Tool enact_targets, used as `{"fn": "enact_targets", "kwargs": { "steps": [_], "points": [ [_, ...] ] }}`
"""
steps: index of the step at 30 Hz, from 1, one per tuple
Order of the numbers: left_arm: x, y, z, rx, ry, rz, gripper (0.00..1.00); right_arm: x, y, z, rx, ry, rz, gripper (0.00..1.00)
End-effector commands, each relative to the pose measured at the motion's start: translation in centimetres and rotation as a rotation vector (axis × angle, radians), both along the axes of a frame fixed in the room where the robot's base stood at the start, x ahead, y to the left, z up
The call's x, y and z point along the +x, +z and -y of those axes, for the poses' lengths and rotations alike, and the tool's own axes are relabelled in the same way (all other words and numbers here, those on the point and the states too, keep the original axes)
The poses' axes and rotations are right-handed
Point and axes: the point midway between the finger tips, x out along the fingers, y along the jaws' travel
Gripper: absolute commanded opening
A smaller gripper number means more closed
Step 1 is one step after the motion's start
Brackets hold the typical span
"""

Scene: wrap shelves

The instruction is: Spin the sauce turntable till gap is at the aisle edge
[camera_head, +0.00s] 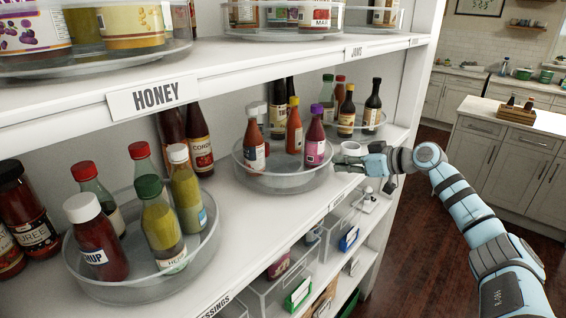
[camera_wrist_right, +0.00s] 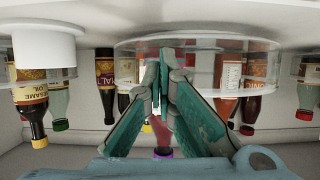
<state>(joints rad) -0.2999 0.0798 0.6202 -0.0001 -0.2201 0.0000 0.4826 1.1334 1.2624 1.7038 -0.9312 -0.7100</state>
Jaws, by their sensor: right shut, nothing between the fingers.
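The sauce turntable (camera_head: 283,183) is a clear round tray on the middle shelf, near its front edge. The front part of the tray looks bare. My right gripper (camera_head: 342,166) is shut and empty beside the tray's right rim. In the right wrist view, upside down, the fingertips (camera_wrist_right: 164,52) overlap the tray wall (camera_wrist_right: 205,47); contact cannot be told. My left gripper is out of view.
Another turntable (camera_head: 140,290) with several bottles stands at left. A third (camera_head: 372,127) with dark bottles stands behind right. A white round piece (camera_head: 351,148) is close to my gripper. The honey shelf (camera_head: 220,58) hangs above; bins stand below. The aisle floor (camera_head: 420,240) is clear.

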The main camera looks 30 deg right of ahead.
Motion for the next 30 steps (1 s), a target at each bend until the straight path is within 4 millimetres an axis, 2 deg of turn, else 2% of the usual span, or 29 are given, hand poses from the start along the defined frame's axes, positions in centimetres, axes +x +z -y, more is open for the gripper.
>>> {"fn": "enact_targets", "kwargs": {
  "steps": [16,25,30],
  "points": [
    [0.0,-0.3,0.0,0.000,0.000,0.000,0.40,1.7,0.0,1.5,0.001,0.001,0.001,0.00],
    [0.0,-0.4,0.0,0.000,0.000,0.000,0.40,1.7,-0.1,1.5,0.000,0.001,0.000,0.00],
    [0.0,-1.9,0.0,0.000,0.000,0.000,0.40,0.7,-0.4,2.7,-0.002,-0.001,0.000,0.00]
  ]
}}
